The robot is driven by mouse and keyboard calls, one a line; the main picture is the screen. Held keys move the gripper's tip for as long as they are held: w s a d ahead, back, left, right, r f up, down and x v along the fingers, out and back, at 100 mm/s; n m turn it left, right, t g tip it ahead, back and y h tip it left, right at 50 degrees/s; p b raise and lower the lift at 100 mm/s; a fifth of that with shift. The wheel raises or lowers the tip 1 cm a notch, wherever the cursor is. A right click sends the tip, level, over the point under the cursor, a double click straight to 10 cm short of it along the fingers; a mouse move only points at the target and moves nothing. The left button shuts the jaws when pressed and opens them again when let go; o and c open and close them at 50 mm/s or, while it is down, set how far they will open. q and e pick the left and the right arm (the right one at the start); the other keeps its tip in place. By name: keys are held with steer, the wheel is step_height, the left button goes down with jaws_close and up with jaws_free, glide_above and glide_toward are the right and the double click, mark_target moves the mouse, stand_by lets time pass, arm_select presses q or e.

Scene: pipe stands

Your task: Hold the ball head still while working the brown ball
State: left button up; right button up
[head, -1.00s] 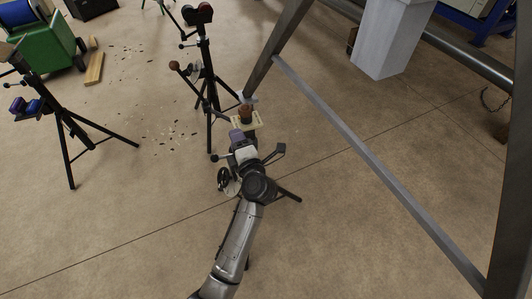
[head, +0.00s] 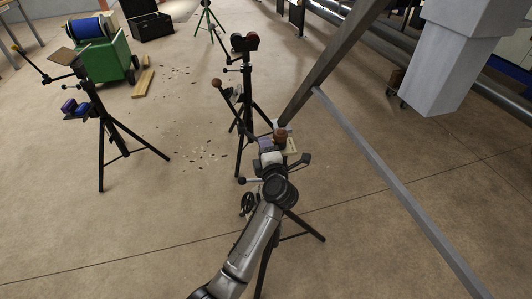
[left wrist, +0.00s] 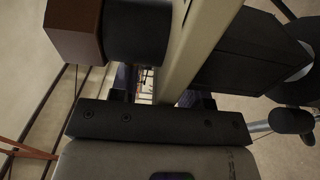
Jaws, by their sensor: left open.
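My left gripper (head: 272,158) is open at the near black tripod stand, seen from behind. A brown rounded piece (head: 280,137) stands just beyond its jaws, on a pale plate (head: 292,146). In the left wrist view, a pale bar (left wrist: 190,45) runs into the space between the open jaws (left wrist: 162,92). I cannot tell whether they touch it. A brown faceted piece (left wrist: 75,28) on a black cylinder is at upper left there. Another brown ball (head: 217,83) sits on a lever of the stand behind. The near ball head is largely hidden by my gripper. My right gripper is out of view.
The stand behind (head: 246,105) is close beyond my gripper. A slanting grey beam (head: 335,65) and a long bar (head: 385,175) pass at right. Another tripod (head: 102,125) with blue pieces stands left. Floor between the stands is mostly clear, with scattered bits.

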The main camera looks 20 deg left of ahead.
arm_select(q)
jaws_close()
stand_by(0.3)
jaws_free()
stand_by(0.3)
steer(key=shift+v, duration=3.8)
